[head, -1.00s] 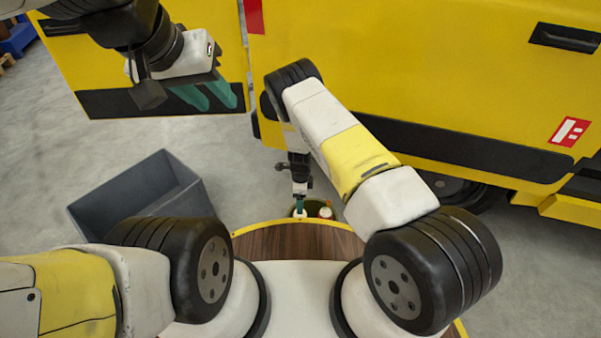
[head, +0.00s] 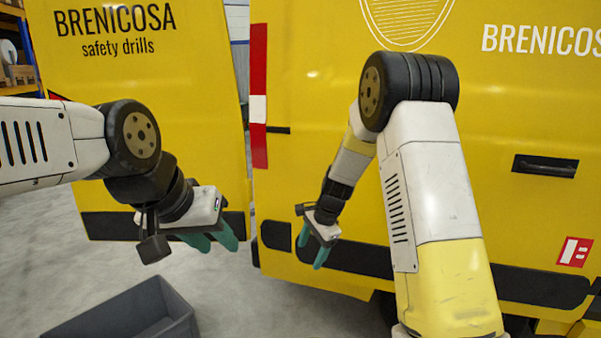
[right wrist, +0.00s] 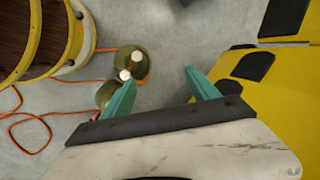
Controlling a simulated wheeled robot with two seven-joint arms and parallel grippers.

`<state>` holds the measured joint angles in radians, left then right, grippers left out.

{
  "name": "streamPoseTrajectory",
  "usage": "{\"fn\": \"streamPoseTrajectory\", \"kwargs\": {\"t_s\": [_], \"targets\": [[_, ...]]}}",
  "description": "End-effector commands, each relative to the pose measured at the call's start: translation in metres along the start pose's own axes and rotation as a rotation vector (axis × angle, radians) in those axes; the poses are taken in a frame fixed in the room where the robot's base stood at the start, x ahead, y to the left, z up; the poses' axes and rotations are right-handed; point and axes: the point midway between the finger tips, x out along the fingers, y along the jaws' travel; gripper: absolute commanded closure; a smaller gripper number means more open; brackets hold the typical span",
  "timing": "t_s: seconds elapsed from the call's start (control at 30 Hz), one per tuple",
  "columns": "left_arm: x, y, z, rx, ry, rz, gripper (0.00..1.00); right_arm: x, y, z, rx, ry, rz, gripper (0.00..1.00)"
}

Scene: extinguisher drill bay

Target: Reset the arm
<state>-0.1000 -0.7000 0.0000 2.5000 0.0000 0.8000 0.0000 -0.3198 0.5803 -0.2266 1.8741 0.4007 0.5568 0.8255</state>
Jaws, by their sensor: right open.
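My left gripper (head: 216,247) hangs at the left in the head view, in front of the yellow door panel and above the grey bin. Its two teal fingers stand apart with nothing visible between them. My right gripper (head: 312,258) hangs from the raised right arm near the middle, in front of the yellow vehicle body. Its teal fingers point down. In the right wrist view the right gripper (right wrist: 160,90) is open and empty, over bare floor.
A grey open bin (head: 130,315) stands on the floor at lower left. The yellow vehicle side (head: 300,150) fills the back. In the right wrist view, olive-green round objects (right wrist: 138,56) with pale tops stand on the floor beside an orange cord (right wrist: 40,118), near my base.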

Motion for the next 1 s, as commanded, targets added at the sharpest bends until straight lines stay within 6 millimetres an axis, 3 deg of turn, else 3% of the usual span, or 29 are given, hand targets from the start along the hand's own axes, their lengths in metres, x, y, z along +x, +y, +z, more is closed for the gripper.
{"fn": "streamPoseTrajectory", "kwargs": {"t_s": [0.03, 0.2, 0.5, 0.73, 0.9, 1.0], "targets": [[0.000, 0.000, 0.000, 0.000, 0.000, 0.000, 0.64, -0.031, 0.002, 0.003, -0.049, -0.001, -0.030, 0.31], [0.000, 0.000, 0.000, 0.000, 0.000, 0.000, 0.64, -0.114, 0.026, 0.017, -0.254, 0.013, -0.094, 0.31], [0.000, 0.000, 0.000, 0.000, 0.000, 0.000, 0.64, -0.227, 0.099, 0.049, -0.630, 0.117, -0.174, 0.31], [0.000, 0.000, 0.000, 0.000, 0.000, 0.000, 0.64, -0.277, 0.169, 0.073, -0.909, 0.252, -0.176, 0.31], [0.000, 0.000, 0.000, 0.000, 0.000, 0.000, 0.64, -0.291, 0.208, 0.084, -1.053, 0.339, -0.148, 0.31], [0.000, 0.000, 0.000, 0.000, 0.000, 0.000, 0.64, -0.293, 0.220, 0.088, -1.101, 0.367, -0.133, 0.31]]}}
